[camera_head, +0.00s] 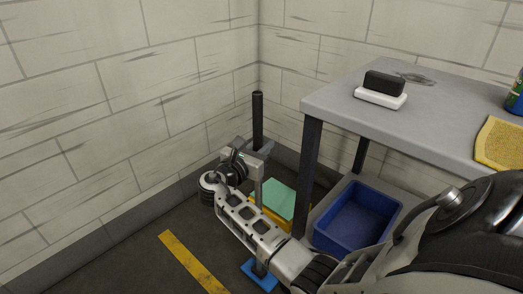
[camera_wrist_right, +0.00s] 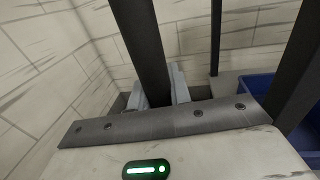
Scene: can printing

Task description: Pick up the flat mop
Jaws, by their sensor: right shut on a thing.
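The flat mop (camera_head: 258,115) stands upright in the corner, with a dark grip at the top, a lighter shaft below and a blue foot (camera_head: 264,281) on the floor. My right arm partly hides its lower part. My right gripper (camera_head: 257,148) is shut on the mop's handle, below the handle's top. In the right wrist view the dark mop handle (camera_wrist_right: 141,40) runs down between the fingers of the right gripper (camera_wrist_right: 158,92). My left gripper is not in view.
A grey table (camera_head: 330,101) stands at the right, with a black-and-white brush (camera_head: 382,88) and a yellow sponge cloth (camera_head: 500,143) on it. A blue bin (camera_head: 357,218) sits below. A yellow-and-green box (camera_head: 279,199) is behind my forearm. Walls close the corner.

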